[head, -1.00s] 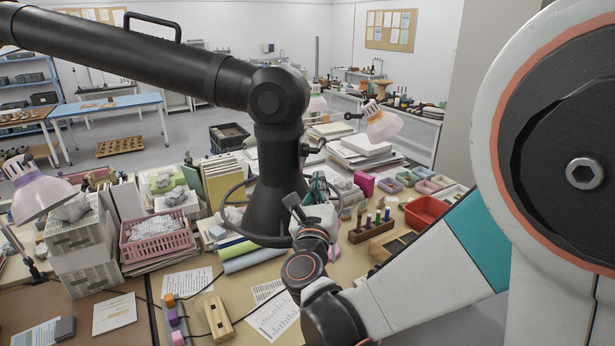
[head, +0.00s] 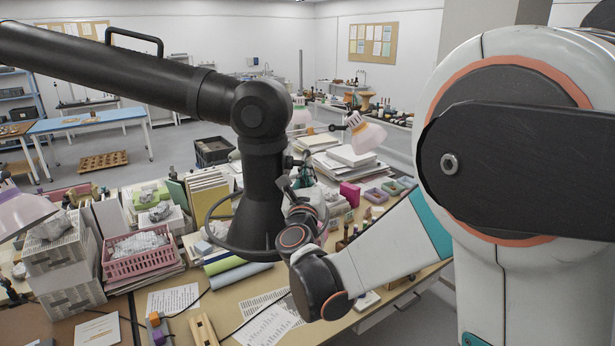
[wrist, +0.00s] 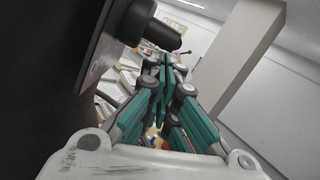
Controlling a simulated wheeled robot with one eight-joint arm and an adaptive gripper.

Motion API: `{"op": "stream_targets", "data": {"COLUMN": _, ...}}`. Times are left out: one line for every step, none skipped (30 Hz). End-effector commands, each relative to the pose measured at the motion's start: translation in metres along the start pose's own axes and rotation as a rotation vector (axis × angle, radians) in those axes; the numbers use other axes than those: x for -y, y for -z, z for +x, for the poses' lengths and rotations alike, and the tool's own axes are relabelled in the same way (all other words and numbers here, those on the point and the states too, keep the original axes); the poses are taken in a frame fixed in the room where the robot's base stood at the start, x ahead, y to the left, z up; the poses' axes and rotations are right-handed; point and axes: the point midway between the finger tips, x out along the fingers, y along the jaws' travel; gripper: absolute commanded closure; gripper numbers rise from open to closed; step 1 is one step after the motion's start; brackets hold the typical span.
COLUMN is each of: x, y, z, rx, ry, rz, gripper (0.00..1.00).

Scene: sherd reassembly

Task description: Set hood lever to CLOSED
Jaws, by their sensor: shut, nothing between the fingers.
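The black extraction hood (head: 262,190) hangs from a thick black arm over the crowded bench. A small dark lever (head: 294,162) sticks out from the right side of its upright tube. In the wrist view the hood's dark side (wrist: 45,70) fills the left, and the dark rounded lever stub (wrist: 163,35) juts toward my fingertips. My gripper (head: 306,172) is beside the tube on its right, just below the lever. Its teal fingers (wrist: 165,62) are shut and empty, with the tips close to the stub. I cannot tell whether they touch it. No lever markings are readable.
A lamp (head: 365,132) and stacked papers (head: 345,157) stand behind and right of the hood. A pink basket (head: 140,262) and stacked boxes (head: 55,255) are at left. Rolled tubes (head: 235,268) lie below the hood.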

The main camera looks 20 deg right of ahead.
Motion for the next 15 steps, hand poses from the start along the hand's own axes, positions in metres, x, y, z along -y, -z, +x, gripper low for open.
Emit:
{"op": "stream_targets", "data": {"x": 0.000, "y": 0.000, "z": 0.000, "rx": 0.000, "ry": 0.000, "rz": 0.000, "gripper": 1.00}}
{"op": "stream_targets", "data": {"x": 0.000, "y": -0.001, "z": 0.000, "rx": 0.000, "ry": 0.000, "rz": 0.000, "gripper": 1.00}}
{"op": "stream_targets", "data": {"x": 0.000, "y": -0.004, "z": 0.001, "rx": 0.000, "ry": 0.000, "rz": 0.000, "gripper": 1.00}}
{"op": "stream_targets", "data": {"x": 0.001, "y": -0.006, "z": 0.003, "rx": 0.000, "ry": 0.000, "rz": 0.000, "gripper": 1.00}}
{"op": "stream_targets", "data": {"x": 0.001, "y": -0.008, "z": 0.004, "rx": 0.000, "ry": 0.000, "rz": 0.000, "gripper": 1.00}}
{"op": "stream_targets", "data": {"x": 0.001, "y": -0.010, "z": 0.005, "rx": 0.000, "ry": 0.000, "rz": 0.000, "gripper": 1.00}}
{"op": "stream_targets", "data": {"x": 0.001, "y": -0.011, "z": 0.005, "rx": 0.000, "ry": 0.000, "rz": 0.000, "gripper": 1.00}}
{"op": "stream_targets", "data": {"x": 0.001, "y": -0.010, "z": 0.005, "rx": 0.000, "ry": 0.000, "rz": 0.000, "gripper": 1.00}}
{"op": "stream_targets", "data": {"x": 0.001, "y": -0.010, "z": 0.005, "rx": 0.000, "ry": 0.000, "rz": 0.000, "gripper": 1.00}}
{"op": "stream_targets", "data": {"x": 0.001, "y": -0.010, "z": 0.005, "rx": 0.000, "ry": 0.000, "rz": 0.000, "gripper": 1.00}}
{"op": "stream_targets", "data": {"x": 0.001, "y": -0.010, "z": 0.005, "rx": 0.000, "ry": 0.000, "rz": 0.000, "gripper": 1.00}}
{"op": "stream_targets", "data": {"x": 0.001, "y": -0.010, "z": 0.005, "rx": 0.000, "ry": 0.000, "rz": 0.000, "gripper": 1.00}}
{"op": "stream_targets", "data": {"x": 0.001, "y": -0.010, "z": 0.005, "rx": 0.000, "ry": 0.000, "rz": 0.000, "gripper": 1.00}}
{"op": "stream_targets", "data": {"x": 0.001, "y": -0.010, "z": 0.005, "rx": 0.000, "ry": 0.000, "rz": 0.000, "gripper": 1.00}}
{"op": "stream_targets", "data": {"x": 0.001, "y": -0.010, "z": 0.004, "rx": 0.000, "ry": 0.000, "rz": 0.000, "gripper": 1.00}}
